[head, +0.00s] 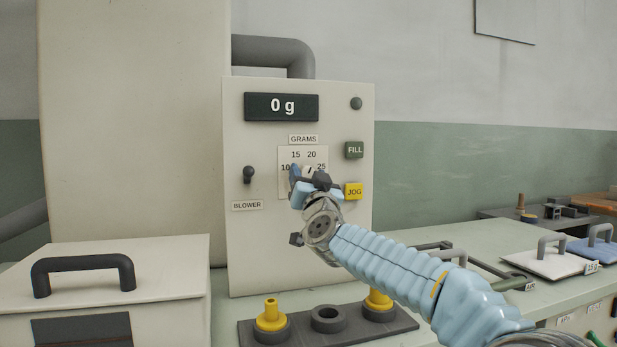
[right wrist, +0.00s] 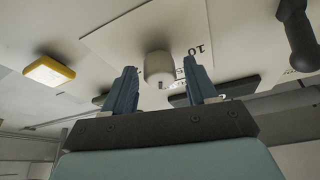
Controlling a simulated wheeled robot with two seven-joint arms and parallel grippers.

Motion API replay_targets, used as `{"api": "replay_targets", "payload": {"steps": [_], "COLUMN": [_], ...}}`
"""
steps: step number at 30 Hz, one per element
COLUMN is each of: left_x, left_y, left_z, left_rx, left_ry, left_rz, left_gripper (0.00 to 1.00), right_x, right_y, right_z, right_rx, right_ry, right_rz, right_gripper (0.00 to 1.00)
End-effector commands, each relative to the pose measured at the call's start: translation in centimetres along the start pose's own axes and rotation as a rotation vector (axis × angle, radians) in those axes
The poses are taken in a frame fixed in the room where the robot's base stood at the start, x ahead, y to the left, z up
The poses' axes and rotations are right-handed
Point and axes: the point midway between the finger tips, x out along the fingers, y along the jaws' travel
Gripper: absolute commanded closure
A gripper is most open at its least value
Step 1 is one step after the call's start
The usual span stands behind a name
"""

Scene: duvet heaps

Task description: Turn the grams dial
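The grams dial is a pale knob (head: 308,170) on a white scale plate (head: 303,153) marked 10, 15, 20 and 25, on the cream panel. A dark mark on it slants up to the right; its exact setting is partly hidden by my gripper. My right gripper (head: 307,178) is at the dial, its blue fingers open. In the right wrist view the knob (right wrist: 159,68) shows between the two fingers, with a visible gap on each side. The display (head: 281,107) above reads 0 g. My left gripper is not in view.
Below, a dark rack (head: 330,340) holds yellow pieces.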

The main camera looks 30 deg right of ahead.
Motion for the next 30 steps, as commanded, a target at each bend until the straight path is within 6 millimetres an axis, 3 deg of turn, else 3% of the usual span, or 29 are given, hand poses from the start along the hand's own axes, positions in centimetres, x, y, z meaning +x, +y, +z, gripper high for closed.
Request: {"api": "replay_targets", "payload": {"steps": [1, 10, 20, 30], "left_x": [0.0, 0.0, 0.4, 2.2], "left_y": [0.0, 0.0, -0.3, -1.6], "left_z": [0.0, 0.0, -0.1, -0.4], "left_rx": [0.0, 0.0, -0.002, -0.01], "left_ry": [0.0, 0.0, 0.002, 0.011], "left_rz": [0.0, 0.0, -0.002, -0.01], "left_gripper": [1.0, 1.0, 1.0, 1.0], "right_x": [0.0, 0.0, -0.1, -0.2], "right_y": [0.0, 0.0, 0.1, 0.3], "right_z": [0.0, 0.0, 0.1, 0.4], "right_rx": [0.0, 0.0, -0.05, -0.277], "right_ry": [0.0, 0.0, -0.001, 0.001], "right_rz": [0.0, 0.0, -0.021, -0.113], "right_gripper": [0.51, 0.95, 0.95, 0.95]}}
